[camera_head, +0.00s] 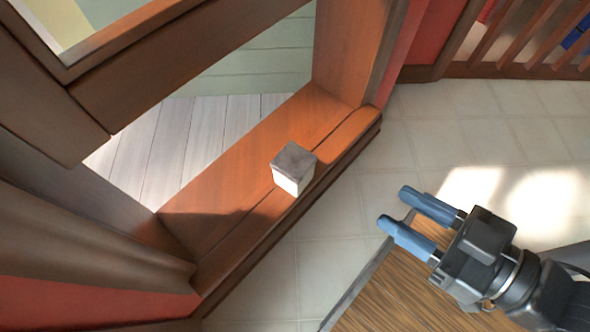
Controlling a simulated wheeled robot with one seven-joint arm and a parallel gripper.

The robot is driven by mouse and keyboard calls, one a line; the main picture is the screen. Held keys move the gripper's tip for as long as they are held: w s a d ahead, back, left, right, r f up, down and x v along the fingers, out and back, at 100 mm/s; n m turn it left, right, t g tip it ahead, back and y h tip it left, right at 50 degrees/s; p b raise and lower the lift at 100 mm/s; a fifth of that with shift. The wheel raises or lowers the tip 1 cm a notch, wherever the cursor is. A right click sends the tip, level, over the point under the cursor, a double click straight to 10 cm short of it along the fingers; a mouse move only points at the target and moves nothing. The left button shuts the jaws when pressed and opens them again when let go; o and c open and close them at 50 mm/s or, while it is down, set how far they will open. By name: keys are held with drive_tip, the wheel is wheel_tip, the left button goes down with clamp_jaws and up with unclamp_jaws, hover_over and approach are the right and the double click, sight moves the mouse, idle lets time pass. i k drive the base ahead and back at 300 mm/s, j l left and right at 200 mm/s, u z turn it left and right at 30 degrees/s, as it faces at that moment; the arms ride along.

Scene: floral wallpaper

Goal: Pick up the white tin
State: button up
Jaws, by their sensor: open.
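The white tin (292,171) is a small box with white sides and a grey top. It stands upright on the brown wooden window sill (232,239), close to the sill's inner edge. My gripper (394,208) is to the right of the tin and apart from it. Its two blue fingers are open and empty, pointing left towards the sill.
A wooden surface with a grey edge (378,293) lies below my gripper. The window frame's post (346,50) rises behind the tin. Pale floor tiles (440,130) show between the sill and my gripper. A slatted wooden rack (520,40) stands at the top right.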

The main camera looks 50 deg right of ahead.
sight(293, 168)
drive_tip(key=j+z, duration=0.2)
drive_tip(key=j, duration=0.2)
drive_tip(key=k+j+z, duration=0.25)
drive_tip(key=j, duration=0.15)
drive_tip(key=j+z, duration=0.2)
drive_tip(key=j, duration=0.2)
drive_tip(key=k+j+z, duration=0.2)
drive_tip(key=j, duration=0.15)
